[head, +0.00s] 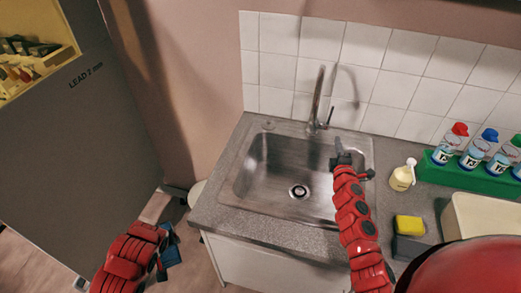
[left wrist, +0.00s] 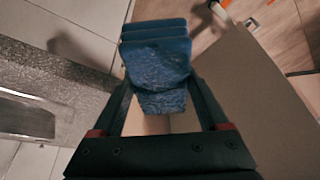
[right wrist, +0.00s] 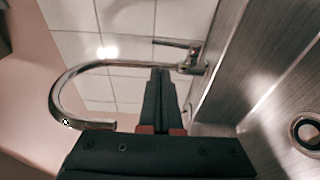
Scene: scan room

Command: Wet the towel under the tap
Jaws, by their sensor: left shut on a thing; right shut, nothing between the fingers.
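The blue folded towel (head: 171,255) is in my left gripper (head: 164,240), at the lower left, in front of the counter and left of it, outside the sink (head: 262,185). In the left wrist view the towel (left wrist: 157,55) sits between the two fingers. The metal tap (head: 317,100) stands at the sink's back edge; no water shows from its spout. My right gripper (head: 343,158) is shut and empty over the right back part of the basin. In the right wrist view the tap's spout (right wrist: 62,100) curves at the left, and its lever (right wrist: 180,45) is beyond the fingertips.
Right of the sink are a pump bottle (head: 402,177), a yellow sponge (head: 409,225) and a green rack (head: 450,174) with several bottles. A grey cabinet (head: 80,130) stands at the left. The basin is empty, with a drain (head: 298,191).

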